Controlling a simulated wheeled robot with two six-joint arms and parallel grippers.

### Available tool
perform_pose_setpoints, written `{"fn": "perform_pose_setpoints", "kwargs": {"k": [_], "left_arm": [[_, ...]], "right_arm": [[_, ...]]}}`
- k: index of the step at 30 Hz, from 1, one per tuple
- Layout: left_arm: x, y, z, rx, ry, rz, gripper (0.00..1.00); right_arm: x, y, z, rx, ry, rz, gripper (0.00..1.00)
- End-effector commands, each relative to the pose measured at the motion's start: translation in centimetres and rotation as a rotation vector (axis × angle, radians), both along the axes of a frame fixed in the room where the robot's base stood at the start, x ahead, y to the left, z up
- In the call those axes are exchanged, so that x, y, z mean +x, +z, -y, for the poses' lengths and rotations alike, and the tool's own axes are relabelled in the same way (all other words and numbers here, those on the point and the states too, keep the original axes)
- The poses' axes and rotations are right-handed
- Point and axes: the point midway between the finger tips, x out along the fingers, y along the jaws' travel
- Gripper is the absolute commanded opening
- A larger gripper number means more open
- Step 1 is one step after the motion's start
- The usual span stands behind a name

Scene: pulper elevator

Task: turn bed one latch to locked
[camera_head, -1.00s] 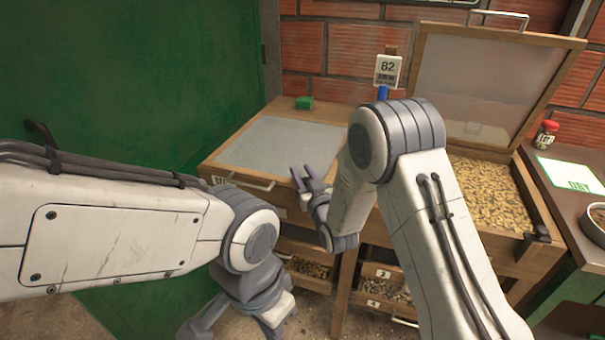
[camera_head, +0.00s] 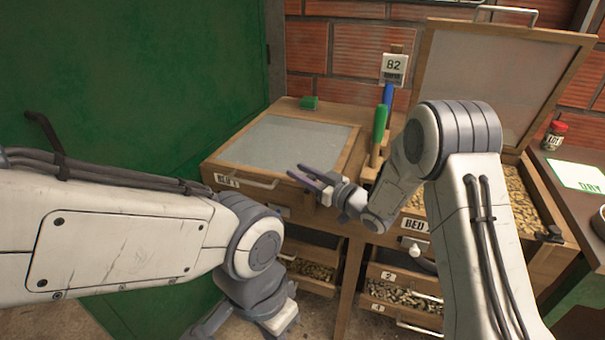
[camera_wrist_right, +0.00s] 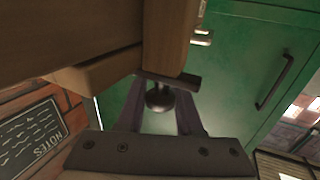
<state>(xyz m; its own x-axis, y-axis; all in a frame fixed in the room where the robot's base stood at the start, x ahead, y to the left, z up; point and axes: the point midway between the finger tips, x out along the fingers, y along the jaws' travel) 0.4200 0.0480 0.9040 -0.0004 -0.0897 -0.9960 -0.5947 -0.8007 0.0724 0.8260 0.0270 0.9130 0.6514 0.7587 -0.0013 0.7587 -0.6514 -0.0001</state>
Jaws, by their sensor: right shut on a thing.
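Bed one (camera_head: 216,168) is the left wooden box, with a closed grey screen lid (camera_head: 290,146) and a "BED 1" label (camera_head: 227,181). My right gripper (camera_head: 306,175) is at the front right part of bed one, its fingers pointing left. In the right wrist view, the bed one latch shows as a dark bar (camera_wrist_right: 180,81) with a round knob (camera_wrist_right: 160,97) at the wooden corner. The right gripper (camera_wrist_right: 160,112) is shut on the knob, one finger on each side. The latch is hidden in the head view. My left gripper (camera_head: 240,322) is low, its fingertips unclear.
Bed two (camera_head: 541,206) stands to the right with its lid (camera_head: 490,75) raised and beans inside. A green-handled tool (camera_head: 380,124) stands between the beds. Drawers of beans (camera_head: 398,294) are below.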

Motion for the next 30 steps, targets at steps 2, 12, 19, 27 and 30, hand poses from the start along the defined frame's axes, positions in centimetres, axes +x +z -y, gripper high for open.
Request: {"fn": "perform_pose_setpoints", "kwargs": {"k": [2, 12, 19, 27, 30], "left_arm": [[0.0, -0.01, 0.0, 0.0, 0.0, 0.0, 0.0], [0.0, -0.01, 0.0, 0.0, 0.0, 0.0, 0.0], [0.0, -0.01, 0.0, 0.0, 0.0, 0.0, 0.0], [0.0, -0.05, 0.0, 0.0, 0.0, 0.0, 0.0], [0.0, -0.14, 0.0, 0.0, 0.0, 0.0, 0.0]], "right_arm": [[0.01, 0.1, 0.0, 0.002, 0.011, 0.002, 0.0], [0.0, 0.15, -0.04, 0.002, 0.019, 0.003, 0.0], [-0.01, 0.13, -0.05, 0.002, 0.018, 0.003, 0.64], [-0.13, 0.05, 0.14, 0.002, 0.017, 0.001, 0.64], [-0.65, 0.02, 0.91, 0.001, 0.015, 0.001, 0.64]]}}
